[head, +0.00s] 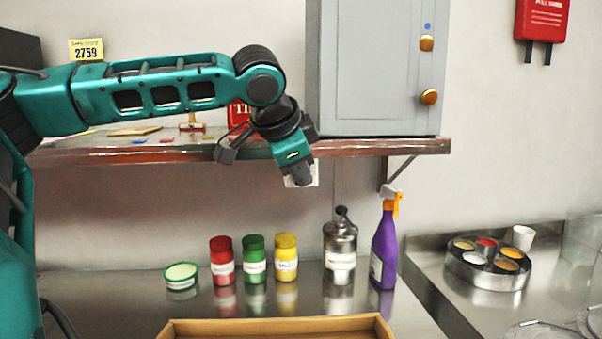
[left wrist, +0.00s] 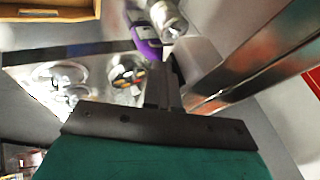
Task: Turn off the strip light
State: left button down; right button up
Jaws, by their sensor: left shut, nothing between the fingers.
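My left gripper (head: 299,181) hangs just below the front edge of the wall shelf, pointing down, its fingers together and empty. A small white plate (head: 315,172) shows partly behind it on the wall; the gripper hides most of it, and I cannot tell whether they touch. It may be a switch. In the left wrist view the shut fingers (left wrist: 166,68) end close to a pale block (left wrist: 197,58), which may be the same plate. I cannot make out the strip light itself in either view. My right gripper is in neither view.
The shelf (head: 400,147) carries a grey cabinet (head: 380,70). On the steel counter below stand several jars, a metal canister (head: 340,250), a purple spray bottle (head: 384,245) and a wooden tray (head: 280,325). A round spice tin (head: 487,277) sits at right.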

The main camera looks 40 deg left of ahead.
pick_arm(q)
notch_tip(320, 180, up, 2)
jog(key=shift+p, duration=0.5)
